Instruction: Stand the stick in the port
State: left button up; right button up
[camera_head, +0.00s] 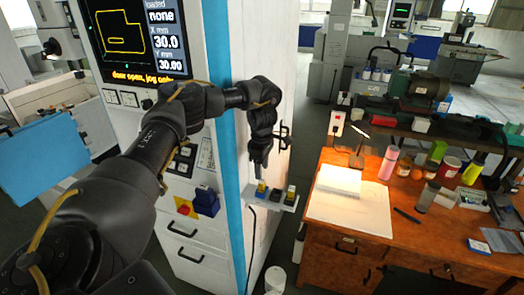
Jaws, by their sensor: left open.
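My left arm reaches in from the lower left, and my left gripper (260,171) points down, open, beside the machine's white side. Its tips are just above a small pale shelf (283,206) fixed to that side. Several small upright pieces stand on the shelf. One with a yellow part (262,188) is right under the fingertips; I cannot tell whether they touch it. Another, dark with a light top (290,194), stands at the right end. I cannot tell which piece is the stick or which is the port. My right gripper is not in view.
The machine's screen (135,40) reads "loaded none" and "door open". A dark blue box (206,201) juts from its front beside a red button (183,209). A wooden bench (335,235) with paper, bottles and cans stands right. A white bin (275,279) is on the floor.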

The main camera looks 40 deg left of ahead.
aim_at(262, 181)
pick_arm(q)
notch_tip(262, 181, up, 9)
jog(key=b, duration=0.1)
jog(key=shift+r, duration=0.2)
jog(key=shift+f, duration=0.1)
